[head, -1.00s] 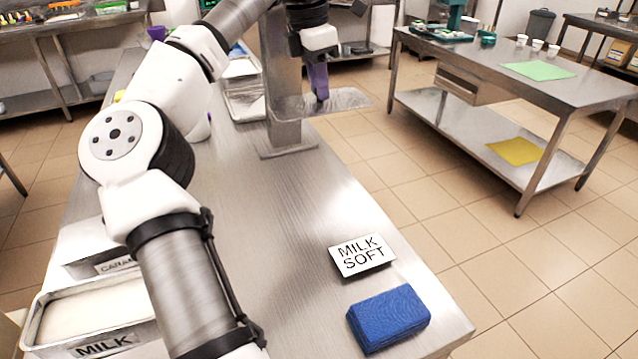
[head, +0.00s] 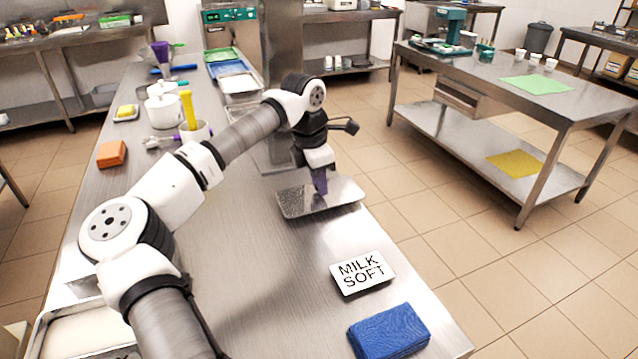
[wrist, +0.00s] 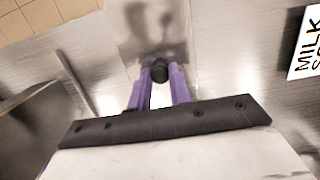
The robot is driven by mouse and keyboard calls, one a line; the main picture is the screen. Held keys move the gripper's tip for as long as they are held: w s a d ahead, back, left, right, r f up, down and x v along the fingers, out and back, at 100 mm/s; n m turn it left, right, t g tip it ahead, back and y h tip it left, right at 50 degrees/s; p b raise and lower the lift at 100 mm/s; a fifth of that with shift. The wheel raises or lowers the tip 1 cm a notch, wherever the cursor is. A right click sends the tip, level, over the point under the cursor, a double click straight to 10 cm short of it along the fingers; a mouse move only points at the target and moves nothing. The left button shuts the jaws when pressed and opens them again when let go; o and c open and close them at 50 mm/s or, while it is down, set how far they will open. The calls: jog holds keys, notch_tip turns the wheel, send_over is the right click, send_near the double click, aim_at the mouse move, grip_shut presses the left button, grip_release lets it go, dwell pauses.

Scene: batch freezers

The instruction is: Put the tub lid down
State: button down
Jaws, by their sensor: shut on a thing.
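The tub lid (head: 342,193) is a flat, shiny metal sheet near the right edge of the steel counter, beyond the MILK SOFT card. My gripper (head: 319,186) is above it with purple fingers pointing down, shut on the lid's dark knob. In the wrist view the purple fingers of my gripper (wrist: 159,80) close around the round black knob, and the lid (wrist: 150,28) spreads out beyond them. The lid looks roughly level and low over the counter; whether it touches the counter I cannot tell.
A MILK SOFT card (head: 362,272) and a blue folded cloth (head: 389,331) lie on the counter (head: 250,270) nearer me. A metal post (head: 282,60) stands behind the lid. An orange block (head: 111,154) and white pots (head: 164,108) are at the left. The counter between is clear.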

aim_at(311, 197)
jog(key=shift+f, duration=0.85)
jog(key=c, duration=1.3)
grip_release()
jog(key=r, duration=0.4)
jog(key=a+r+b, duration=0.1)
jog(key=r, duration=0.7)
jog(key=shift+s+a+r, duration=0.1)
jog(key=shift+s+a, duration=0.25)
